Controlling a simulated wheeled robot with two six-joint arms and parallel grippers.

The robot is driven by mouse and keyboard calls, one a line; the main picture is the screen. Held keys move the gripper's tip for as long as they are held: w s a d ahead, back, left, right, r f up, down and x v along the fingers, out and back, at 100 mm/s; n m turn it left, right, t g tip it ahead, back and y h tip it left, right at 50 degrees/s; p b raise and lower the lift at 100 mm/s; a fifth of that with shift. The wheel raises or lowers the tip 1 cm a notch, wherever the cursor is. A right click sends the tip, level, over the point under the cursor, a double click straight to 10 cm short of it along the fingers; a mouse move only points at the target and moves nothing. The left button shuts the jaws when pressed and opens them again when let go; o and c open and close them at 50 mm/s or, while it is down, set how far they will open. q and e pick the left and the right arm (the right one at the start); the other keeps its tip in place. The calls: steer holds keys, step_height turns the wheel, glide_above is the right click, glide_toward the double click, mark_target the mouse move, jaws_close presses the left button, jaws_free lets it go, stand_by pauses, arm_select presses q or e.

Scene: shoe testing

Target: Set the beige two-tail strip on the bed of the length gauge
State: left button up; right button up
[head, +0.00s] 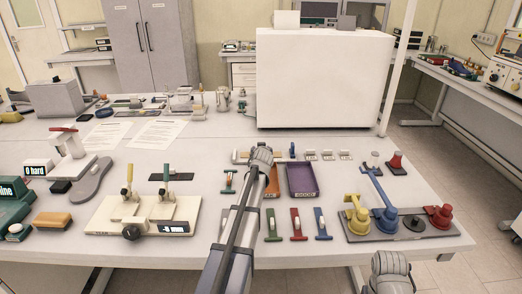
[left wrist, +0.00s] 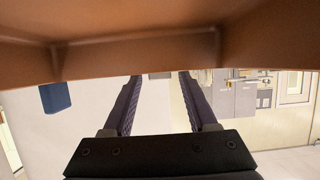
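I cannot make out a beige two-tail strip in either view. My left arm reaches up the middle of the head view to the orange tray; its fingers are hidden there. In the left wrist view my left gripper (left wrist: 161,77) has its two dark fingers apart with nothing seen between them. A large brown surface crosses the top of that view, close. My right gripper is out of view.
An orange tray (head: 272,186) and a purple tray (head: 303,194) lie beside my left arm. Green, red (head: 297,224) and blue (head: 322,223) T-shaped tools lie in front. A large white box (head: 325,80) stands behind.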

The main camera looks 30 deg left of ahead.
arm_select(q)
steer(key=shift+o, duration=0.5)
steer(key=p+v, duration=0.3)
steer(key=v, duration=0.5)
steer(key=shift+w, duration=0.1)
